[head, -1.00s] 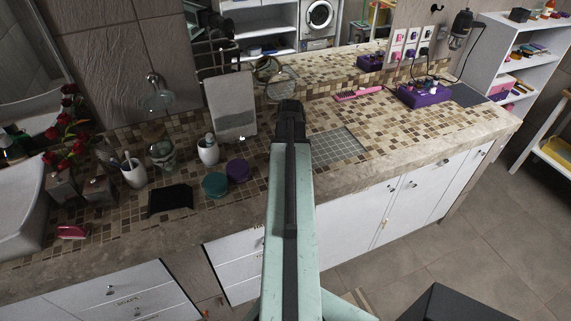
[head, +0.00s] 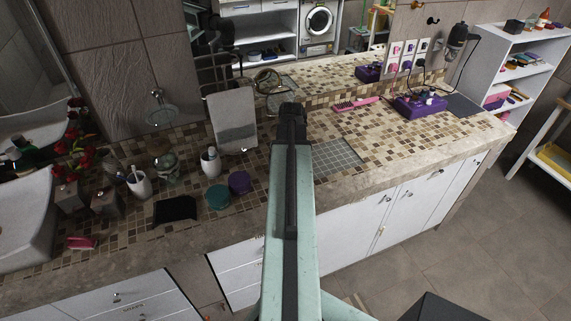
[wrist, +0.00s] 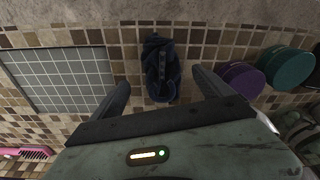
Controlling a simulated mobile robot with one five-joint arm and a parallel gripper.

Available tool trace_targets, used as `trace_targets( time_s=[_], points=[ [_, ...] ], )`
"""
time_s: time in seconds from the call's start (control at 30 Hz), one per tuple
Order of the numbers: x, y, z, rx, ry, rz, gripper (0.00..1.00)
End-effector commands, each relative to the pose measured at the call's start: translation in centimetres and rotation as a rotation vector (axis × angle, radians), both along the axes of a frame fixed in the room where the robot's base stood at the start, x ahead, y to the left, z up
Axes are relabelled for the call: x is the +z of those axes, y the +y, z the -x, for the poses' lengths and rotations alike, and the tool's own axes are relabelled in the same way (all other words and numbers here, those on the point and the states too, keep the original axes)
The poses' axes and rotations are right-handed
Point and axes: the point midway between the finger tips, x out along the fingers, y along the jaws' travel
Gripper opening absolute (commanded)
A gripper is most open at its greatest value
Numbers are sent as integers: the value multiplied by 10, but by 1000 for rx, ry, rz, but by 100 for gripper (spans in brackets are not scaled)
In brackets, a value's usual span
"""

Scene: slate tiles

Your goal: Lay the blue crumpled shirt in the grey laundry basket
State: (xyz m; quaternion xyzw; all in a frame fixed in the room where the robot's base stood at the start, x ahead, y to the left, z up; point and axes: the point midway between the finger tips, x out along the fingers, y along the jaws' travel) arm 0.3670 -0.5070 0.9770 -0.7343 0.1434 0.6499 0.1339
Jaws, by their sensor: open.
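The blue crumpled shirt (wrist: 160,68) shows in the wrist view as a dark blue folded bundle on the tiled counter, near the counter's edge. My gripper (wrist: 160,80) is open, with one finger on each side of the shirt and a gap on both sides. The fingers do not visibly touch it. In the head view my gripper (head: 292,110) reaches over the counter, and my arm hides the shirt. I see no grey laundry basket in these frames.
Teal (head: 218,196) and purple (head: 239,182) round containers stand left of my arm. A grey tiled inset (head: 338,158) lies to its right, with a pink comb (head: 355,103) beyond. A towel (head: 232,122) hangs behind. Open floor (head: 440,235) lies at right.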

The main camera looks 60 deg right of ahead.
Motion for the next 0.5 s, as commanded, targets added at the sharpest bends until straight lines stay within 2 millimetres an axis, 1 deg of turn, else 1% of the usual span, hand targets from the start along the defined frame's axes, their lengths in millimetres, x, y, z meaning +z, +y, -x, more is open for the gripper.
trace_targets(
  time_s=[0.03, 0.1, 0.2, 0.33, 0.5],
  points=[
    [25, 1, 2, 0, 0, 0, 90],
    [40, 1, 3, 0, 0, 0, 90],
    [57, 2, 6, 0, 0, 0, 90],
    [66, 2, 7, 0, 0, 0, 90],
    [64, 2, 8, 0, 0, 0, 90]
  ],
)
